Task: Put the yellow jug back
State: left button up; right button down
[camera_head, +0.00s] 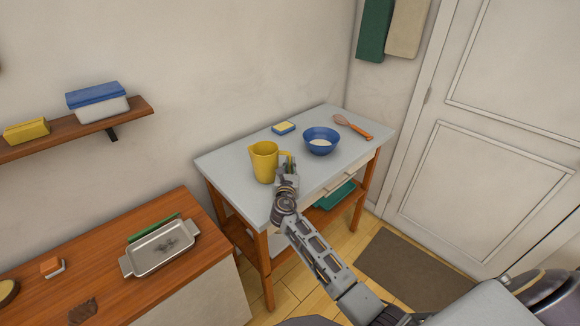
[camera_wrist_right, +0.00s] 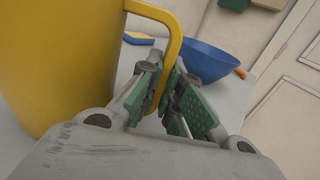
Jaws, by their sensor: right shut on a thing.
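The yellow jug (camera_head: 264,163) stands upright on the light grey top of the small table (camera_head: 227,163), near its left end. Its handle is on the right side. My right gripper (camera_head: 287,168) is at the handle. In the right wrist view the jug (camera_wrist_right: 55,60) fills the left side, and the green-padded fingers of my right gripper (camera_wrist_right: 168,100) are closed around the lower part of the handle (camera_wrist_right: 173,40). I cannot tell whether the jug's base touches the tabletop. My left gripper is not in view.
A blue bowl (camera_head: 320,141) with pale contents stands right of the jug. A sponge (camera_head: 283,128) and an orange-handled utensil (camera_head: 353,127) lie behind. A metal tray (camera_head: 160,248) sits on the wooden counter (camera_head: 115,237). A wall shelf (camera_head: 75,133) holds a butter-like block and a blue-lidded box.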

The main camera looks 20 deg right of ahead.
jog(key=shift+f, duration=0.1)
jog(key=c, duration=1.5)
grip_release()
jog(key=shift+c, duration=0.6)
jog(key=c, duration=0.3)
jog(key=shift+s+a, duration=0.2)
jog(key=shift+s, duration=0.1)
jog(key=shift+s+a+p, duration=0.15)
jog(key=shift+s+p, duration=0.15)
jog(key=shift+s, duration=0.1)
